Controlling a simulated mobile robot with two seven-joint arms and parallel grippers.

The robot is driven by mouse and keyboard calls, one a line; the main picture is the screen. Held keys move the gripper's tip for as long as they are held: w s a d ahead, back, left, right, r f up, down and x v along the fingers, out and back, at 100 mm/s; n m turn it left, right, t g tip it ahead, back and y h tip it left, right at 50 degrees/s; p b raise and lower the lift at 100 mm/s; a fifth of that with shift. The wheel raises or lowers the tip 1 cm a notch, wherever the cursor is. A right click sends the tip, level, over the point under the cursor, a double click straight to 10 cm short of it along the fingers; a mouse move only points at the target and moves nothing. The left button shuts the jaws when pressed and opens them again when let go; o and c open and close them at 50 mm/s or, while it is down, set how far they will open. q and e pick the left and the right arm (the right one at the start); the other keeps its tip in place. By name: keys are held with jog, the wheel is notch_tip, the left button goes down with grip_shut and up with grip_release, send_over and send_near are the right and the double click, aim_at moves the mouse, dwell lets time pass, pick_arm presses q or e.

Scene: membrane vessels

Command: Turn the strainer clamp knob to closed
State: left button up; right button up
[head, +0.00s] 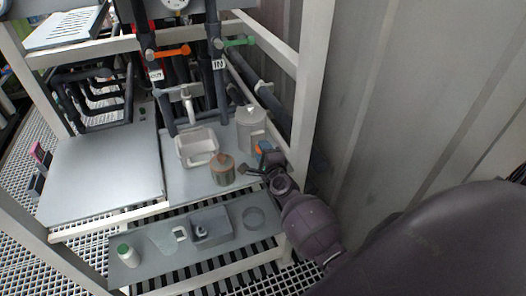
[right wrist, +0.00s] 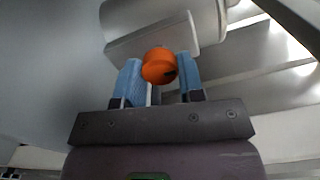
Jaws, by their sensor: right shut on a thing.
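The strainer (head: 250,130) is a grey cylindrical housing at the right end of the shelf in the head view. Its orange clamp knob (right wrist: 158,66) sits between the blue fingers of my right gripper (right wrist: 159,72) in the right wrist view, in front of a pale metal body. In the head view only a small orange part (head: 264,147) shows beside the housing, at the tips of my right gripper (head: 262,160). My right gripper is shut on the knob. The knob's closed mark cannot be made out. My left gripper is out of view.
A white tray (head: 184,150) and a copper-coloured jar (head: 222,172) stand close left of the strainer. Orange (head: 169,53) and green (head: 239,42) valve levers are above. A lower shelf (head: 155,238) holds a green-capped bottle (head: 129,257). A frame post (head: 312,80) and grey wall stand right.

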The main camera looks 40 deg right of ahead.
jog(key=shift+f, duration=0.1)
jog(key=o, duration=0.9)
jog(key=shift+s, duration=0.1)
jog(key=v, duration=1)
jog(key=shift+s, duration=0.35)
